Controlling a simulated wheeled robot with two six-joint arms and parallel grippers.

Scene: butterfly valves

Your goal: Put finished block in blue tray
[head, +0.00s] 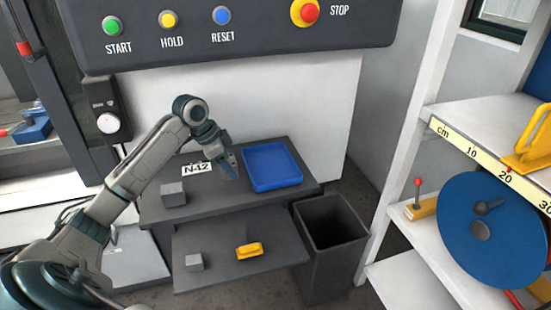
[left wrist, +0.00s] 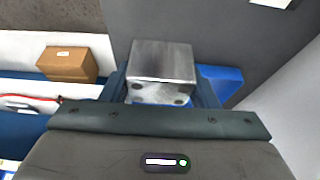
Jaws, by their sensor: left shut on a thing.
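My left gripper (head: 229,166) is above the dark shelf, just left of the blue tray (head: 272,167). In the left wrist view it is shut on a shiny metal block (left wrist: 162,62) with small dark holes in its lower face. In the head view the fingers hide this block. The tray looks empty; a blue piece of it shows behind the block in the left wrist view (left wrist: 222,82). A plain grey block (head: 173,194) rests on the upper shelf near the N42 label. My right gripper is not in view.
A lower shelf holds another grey block (head: 194,262) and a yellow part (head: 249,250). An open dark bin (head: 331,236) stands to the right. The control panel (head: 240,35) overhangs at the top. A cardboard box (left wrist: 70,64) shows in the left wrist view.

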